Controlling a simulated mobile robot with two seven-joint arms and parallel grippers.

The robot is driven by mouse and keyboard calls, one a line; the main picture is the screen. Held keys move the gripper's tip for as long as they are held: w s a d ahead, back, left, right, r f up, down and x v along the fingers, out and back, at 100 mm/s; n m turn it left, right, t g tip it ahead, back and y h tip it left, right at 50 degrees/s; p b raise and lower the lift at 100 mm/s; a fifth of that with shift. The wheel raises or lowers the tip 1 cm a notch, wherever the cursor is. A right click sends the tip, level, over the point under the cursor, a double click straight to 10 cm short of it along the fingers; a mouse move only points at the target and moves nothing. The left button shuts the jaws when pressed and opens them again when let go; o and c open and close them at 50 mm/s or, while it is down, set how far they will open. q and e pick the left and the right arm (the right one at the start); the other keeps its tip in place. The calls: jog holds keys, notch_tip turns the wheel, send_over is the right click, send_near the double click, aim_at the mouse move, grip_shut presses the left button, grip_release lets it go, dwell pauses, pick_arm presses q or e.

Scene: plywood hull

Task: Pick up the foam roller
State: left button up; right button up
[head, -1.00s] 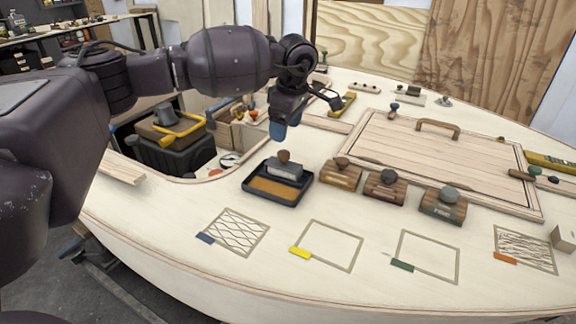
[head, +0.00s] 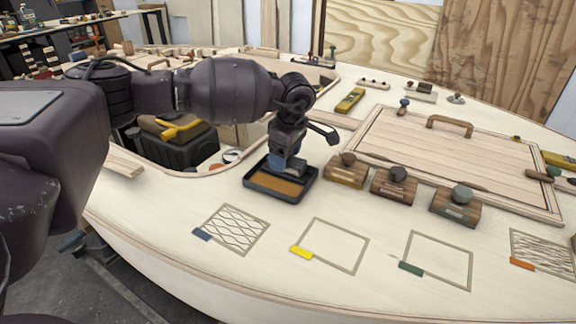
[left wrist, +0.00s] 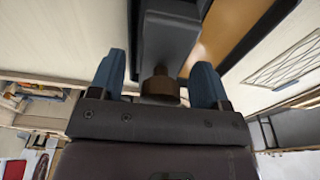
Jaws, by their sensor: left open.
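A grey block with a brown knob, the likely foam roller (head: 296,168), sits on a black tray (head: 283,197) with a brown-orange bed. My left gripper (head: 279,160) points down over it and partly hides it; the knob is hidden in the head view. In the left wrist view the blue fingertips of my left gripper (left wrist: 158,82) are apart, one on each side of the brown knob, and the grey block of the roller (left wrist: 168,48) lies beyond. I cannot tell whether a finger touches the knob. My right gripper is not in view.
Several wooden stamps with round knobs, such as one (head: 347,170), stand right of the tray, before a hatch board (head: 450,150) with a handle. Outlined squares, one empty (head: 328,246), lie on the pale deck in front. An opening with a black bin (head: 178,150) is at left.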

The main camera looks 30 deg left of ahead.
pick_arm(q)
jog(key=shift+r, duration=0.15)
jog(key=c, duration=1.1)
jog(key=shift+r, duration=0.1)
notch_tip(320, 180, up, 20)
jog(key=p, duration=0.3)
jog(key=shift+p, duration=0.4)
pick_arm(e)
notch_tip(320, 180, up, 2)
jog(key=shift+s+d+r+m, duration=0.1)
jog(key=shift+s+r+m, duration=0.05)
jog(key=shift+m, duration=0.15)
pick_arm(q)
jog(key=o, duration=0.4)
jog(key=shift+c, duration=1.1)
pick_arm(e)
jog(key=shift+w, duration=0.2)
